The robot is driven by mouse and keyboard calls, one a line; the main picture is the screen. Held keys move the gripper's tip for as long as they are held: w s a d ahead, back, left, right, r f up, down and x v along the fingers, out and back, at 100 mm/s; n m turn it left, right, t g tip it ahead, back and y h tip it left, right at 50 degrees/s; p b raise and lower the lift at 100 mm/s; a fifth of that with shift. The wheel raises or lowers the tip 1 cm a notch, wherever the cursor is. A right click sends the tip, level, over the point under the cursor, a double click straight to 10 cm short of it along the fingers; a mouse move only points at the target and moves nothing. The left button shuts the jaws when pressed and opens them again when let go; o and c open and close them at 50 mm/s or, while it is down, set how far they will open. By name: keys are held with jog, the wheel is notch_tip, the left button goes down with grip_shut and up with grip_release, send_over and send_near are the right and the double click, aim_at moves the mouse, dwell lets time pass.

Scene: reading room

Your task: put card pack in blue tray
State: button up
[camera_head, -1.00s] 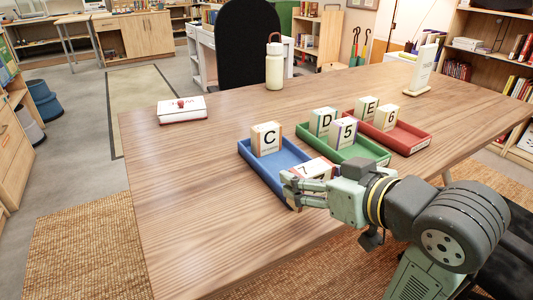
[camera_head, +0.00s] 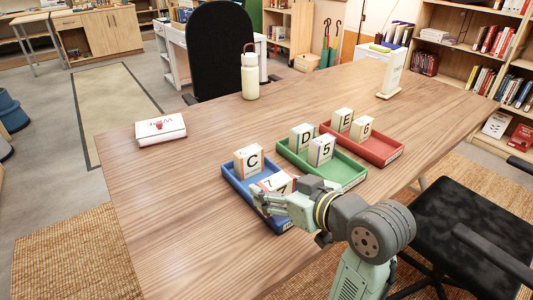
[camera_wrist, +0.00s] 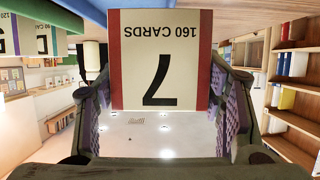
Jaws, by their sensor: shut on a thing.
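The card pack (camera_head: 277,182), white with a 7 on it, is at the near end of the blue tray (camera_head: 231,181). My gripper (camera_head: 266,197) is shut on it from the near side. In the wrist view the pack (camera_wrist: 160,60) sits between the two fingers of my gripper (camera_wrist: 160,80), its "160 CARDS" print upside down. A pack marked C (camera_head: 248,161) stands at the far end of the blue tray. Whether the held pack touches the tray floor is hidden by my gripper.
The green tray (camera_head: 342,179) with packs D and 5 and the red tray (camera_head: 385,155) with packs E and 6 stand to the right. A white box (camera_head: 160,131), a bottle (camera_head: 250,78) and a sign (camera_head: 391,75) are farther back.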

jog(key=w+p, duration=0.1)
jog(key=w, duration=0.2)
jog(key=w+a+p, duration=0.1)
jog(key=w, duration=0.3)
jog(key=w+a+f+p, duration=0.1)
jog(key=w+p, duration=0.1)
jog(key=w, duration=0.1)
jog(key=shift+w, duration=0.15)
jog(key=shift+w+a+f, duration=0.1)
jog(key=shift+w+f, duration=0.05)
jog(key=shift+f+p, duration=0.45)
jog(key=shift+f, duration=1.15)
jog(key=shift+f, duration=0.1)
